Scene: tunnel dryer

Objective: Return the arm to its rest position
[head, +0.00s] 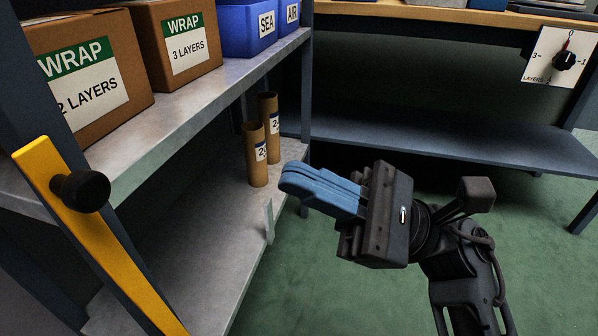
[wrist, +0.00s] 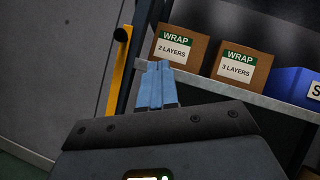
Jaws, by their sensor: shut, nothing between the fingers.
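My gripper (head: 287,180) has blue fingers that are closed together with nothing between them. In the head view it is held out to the left over the green floor, in front of the shelf unit and to the right of its lower shelf. My arm bends down to the lower right in the head view.
The upper shelf (head: 150,112) holds two WRAP boxes (head: 82,75) and blue bins (head: 247,28). Cardboard tubes (head: 256,160) stand on the lower shelf (head: 185,235). A yellow bar with a black knob (head: 80,191) is at left. A workbench (head: 440,140) with a dial stands behind. The floor is clear.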

